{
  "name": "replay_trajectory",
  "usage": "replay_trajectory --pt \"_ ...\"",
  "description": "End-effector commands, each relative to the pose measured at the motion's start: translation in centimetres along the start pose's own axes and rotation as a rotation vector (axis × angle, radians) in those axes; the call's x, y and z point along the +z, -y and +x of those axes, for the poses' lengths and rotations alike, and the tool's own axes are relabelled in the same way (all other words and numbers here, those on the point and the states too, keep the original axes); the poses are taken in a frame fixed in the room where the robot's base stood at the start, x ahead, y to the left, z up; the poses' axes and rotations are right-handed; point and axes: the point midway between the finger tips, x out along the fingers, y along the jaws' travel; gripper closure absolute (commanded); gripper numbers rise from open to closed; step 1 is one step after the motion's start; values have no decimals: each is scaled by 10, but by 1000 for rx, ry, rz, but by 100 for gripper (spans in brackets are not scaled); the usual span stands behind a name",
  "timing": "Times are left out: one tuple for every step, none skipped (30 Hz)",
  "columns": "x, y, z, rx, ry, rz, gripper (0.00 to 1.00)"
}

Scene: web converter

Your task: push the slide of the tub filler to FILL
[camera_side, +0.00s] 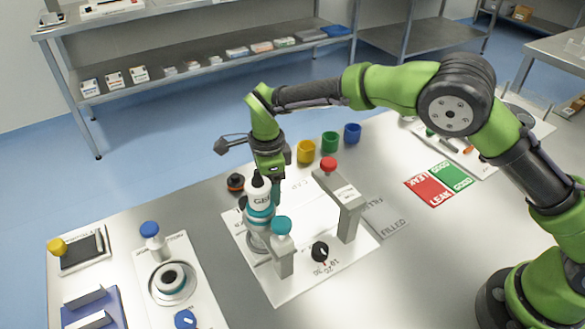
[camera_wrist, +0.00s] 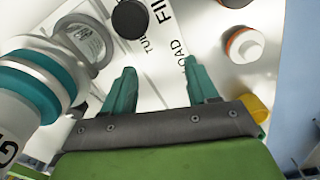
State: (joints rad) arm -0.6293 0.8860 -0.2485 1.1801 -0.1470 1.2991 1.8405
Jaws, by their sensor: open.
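The tub filler stands on a white printed plate (camera_side: 320,278) in the side view. It has a white bottle (camera_side: 258,187) with a teal band and part of a "GEL" label. A round metal-rimmed part (camera_side: 258,243) sits below the bottle. In the wrist view the words "FILL" and "LOAD" show partly on the plate, near a black knob (camera_wrist: 130,18); I cannot tell for sure that it is the slide's knob. My gripper (camera_wrist: 160,66) is open and empty, fingers pointing toward the lettering. In the side view my gripper (camera_side: 275,178) is close beside the bottle, which hides part of the area.
A teal-topped post (camera_side: 284,258) and a red-topped post (camera_side: 348,205) stand close by, with a black dial (camera_side: 320,251) in front. Yellow, green and blue cups line the back. The grey "FILLED" area (camera_side: 385,217) is clear.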

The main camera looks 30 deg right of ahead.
Motion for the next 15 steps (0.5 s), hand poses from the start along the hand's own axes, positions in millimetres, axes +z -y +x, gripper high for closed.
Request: replay_trajectory --pt "-12 3 -1 1 1 5 42" --pt "-17 4 -1 1 1 4 42" --pt "-15 4 -11 -4 5 -1 42" --pt "-14 4 -17 -5 4 -2 42" --pt "-14 4 -24 -5 5 -3 42" --pt "-14 4 -32 -5 5 -2 42" --pt "-14 4 -38 -5 4 -1 42" --pt "-14 4 -44 -6 4 -2 42" --pt "-14 4 -52 -5 3 -1 42" --pt "-14 4 -58 -5 4 -1 42" --pt "-14 4 -64 -6 4 -1 42" --pt "-14 4 -72 -5 3 -1 42" --pt "-14 4 -78 -5 3 -1 42" --pt "-14 4 -84 -6 4 -2 42" --pt "-14 4 -92 -6 3 -1 42"
